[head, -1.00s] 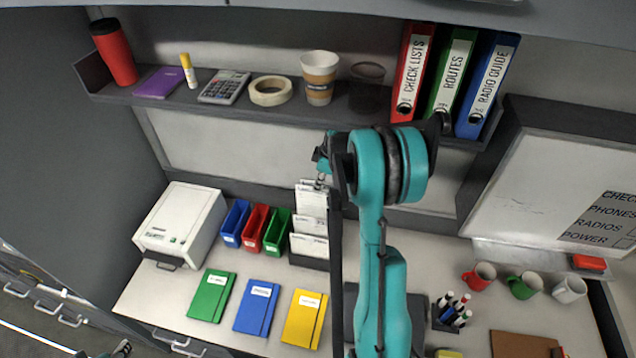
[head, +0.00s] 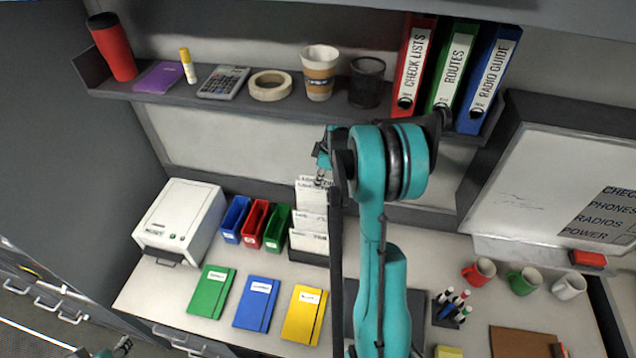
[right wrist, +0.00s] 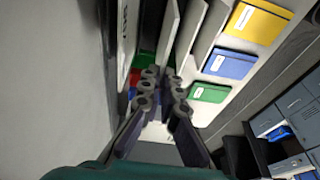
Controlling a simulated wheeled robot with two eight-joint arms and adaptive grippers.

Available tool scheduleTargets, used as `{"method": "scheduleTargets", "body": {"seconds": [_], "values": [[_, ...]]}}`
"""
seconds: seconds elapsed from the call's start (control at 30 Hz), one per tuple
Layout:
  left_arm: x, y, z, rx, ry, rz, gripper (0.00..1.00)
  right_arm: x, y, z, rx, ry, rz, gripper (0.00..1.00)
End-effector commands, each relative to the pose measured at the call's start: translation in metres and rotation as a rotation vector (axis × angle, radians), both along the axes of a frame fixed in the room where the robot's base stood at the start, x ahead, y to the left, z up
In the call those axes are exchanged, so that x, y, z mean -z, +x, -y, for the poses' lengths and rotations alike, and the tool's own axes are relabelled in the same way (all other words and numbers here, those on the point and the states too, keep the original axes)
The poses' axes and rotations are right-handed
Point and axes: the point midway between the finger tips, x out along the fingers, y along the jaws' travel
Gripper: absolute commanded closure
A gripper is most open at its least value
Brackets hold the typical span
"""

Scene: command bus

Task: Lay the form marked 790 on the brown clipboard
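The forms (head: 311,195) stand upright in a stepped dark rack (head: 308,256) at the back of the counter. I cannot read which one is marked 790. My right gripper (head: 322,170) is at the top of the rack, partly hidden by its own arm. In the right wrist view its fingertips (right wrist: 161,76) are a small gap apart, close to upright pale sheets (right wrist: 186,36); no sheet is clearly clamped. The brown clipboard (head: 524,343) lies at the lower right, cut by the picture's edge. Part of my left gripper (head: 122,344) shows at the bottom left; its fingers are unclear.
Red, blue and green bins (head: 254,225) and a white printer (head: 181,221) stand left of the rack. Green, blue and yellow notebooks (head: 303,315) lie in front. A pen holder (head: 451,312) and mugs (head: 525,281) stand near the clipboard. A loaded shelf (head: 225,105) hangs above.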

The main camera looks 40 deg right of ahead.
Motion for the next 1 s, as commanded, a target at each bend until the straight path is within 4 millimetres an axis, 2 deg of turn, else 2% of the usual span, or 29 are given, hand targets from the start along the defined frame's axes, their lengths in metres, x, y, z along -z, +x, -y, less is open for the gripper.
{"method": "scheduleTargets", "body": {"seconds": [0.03, 0.8, 1.0], "values": [[-0.001, 0.000, 0.000, 0.000, 0.000, 0.000, 0.60, -0.023, 0.008, 0.009, 0.005, 0.000, 0.000, 1.00], [0.035, 0.000, 0.000, 0.000, 0.000, 0.000, 0.60, 0.022, 0.009, 0.008, 0.002, 0.000, 0.000, 1.00], [0.038, 0.000, 0.000, 0.000, 0.000, 0.000, 0.60, 0.025, 0.009, 0.007, 0.001, -0.001, 0.000, 1.00]]}}
